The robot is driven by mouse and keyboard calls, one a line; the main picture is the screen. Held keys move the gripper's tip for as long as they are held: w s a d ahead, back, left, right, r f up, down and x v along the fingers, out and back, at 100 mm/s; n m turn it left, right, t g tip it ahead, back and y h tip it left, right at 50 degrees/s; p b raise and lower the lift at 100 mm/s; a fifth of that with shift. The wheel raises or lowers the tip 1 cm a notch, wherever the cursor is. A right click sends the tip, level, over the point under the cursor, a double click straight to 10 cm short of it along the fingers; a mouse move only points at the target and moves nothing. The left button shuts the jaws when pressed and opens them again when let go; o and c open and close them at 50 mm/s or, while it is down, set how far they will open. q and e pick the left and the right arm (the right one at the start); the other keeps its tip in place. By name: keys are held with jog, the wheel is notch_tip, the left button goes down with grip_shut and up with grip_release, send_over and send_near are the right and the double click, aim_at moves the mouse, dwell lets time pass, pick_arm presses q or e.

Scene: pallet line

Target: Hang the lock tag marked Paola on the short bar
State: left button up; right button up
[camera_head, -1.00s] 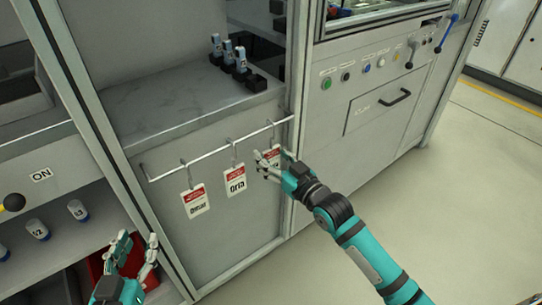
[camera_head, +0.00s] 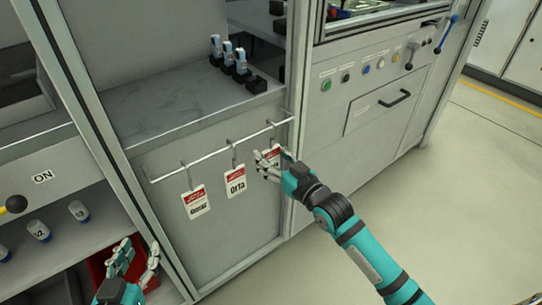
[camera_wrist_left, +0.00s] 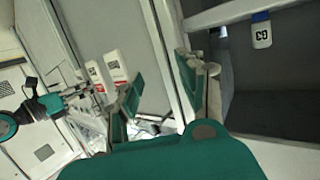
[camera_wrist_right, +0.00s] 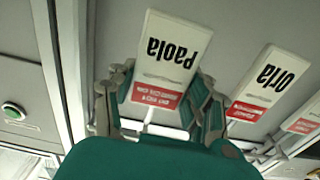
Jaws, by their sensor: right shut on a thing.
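The lock tag marked Paola (camera_wrist_right: 168,52) is a white card with a red band, shown upside down in the right wrist view. My right gripper (camera_wrist_right: 160,102) is shut on its red-banded end. In the head view this tag (camera_head: 273,156) is at the right end of the thin metal bar (camera_head: 205,156), partly covered by my fingers. A hook shows at the bar above it; I cannot tell whether it bears the tag's weight. The Orla tag (camera_head: 236,181) and another tag (camera_head: 195,201) hang to its left. My left gripper (camera_head: 136,259) is open and empty at lower left.
Above the bar is a grey shelf (camera_head: 180,95) with several small padlock-like items (camera_head: 228,55). A cabinet with buttons and a drawer (camera_head: 378,108) stands at the right. A lower shelf with numbered items (camera_head: 78,212) and a red bin (camera_head: 100,265) are near my left gripper.

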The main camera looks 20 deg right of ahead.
pick_arm(q)
jog(key=shift+s+a+f+g, duration=0.15)
jog(key=shift+s+f+g, duration=0.2)
jog(key=shift+f, duration=0.3)
pick_arm(e)
jog(key=shift+r, duration=0.15)
pick_arm(q)
jog(key=shift+s+a+f+g, duration=0.1)
jog(key=shift+s+f+g, duration=0.2)
jog(key=shift+f, duration=0.2)
pick_arm(e)
jog(key=shift+r, duration=0.1)
pick_arm(q)
jog(key=shift+s+a+f+g+p, duration=0.15)
jog(key=shift+s+f+g+p, duration=0.05)
jog(key=shift+f+g+p, duration=0.2)
pick_arm(e)
jog(key=shift+r, duration=0.1)
pick_arm(q)
jog(key=shift+s+a+f+g+y, duration=0.15)
jog(key=shift+s+f+g+y, duration=0.1)
jog(key=shift+f+y, duration=0.15)
pick_arm(e)
jog(key=shift+r, duration=0.1)
pick_arm(q)
jog(key=shift+s+f, duration=0.15)
jog(key=shift+f, duration=0.05)
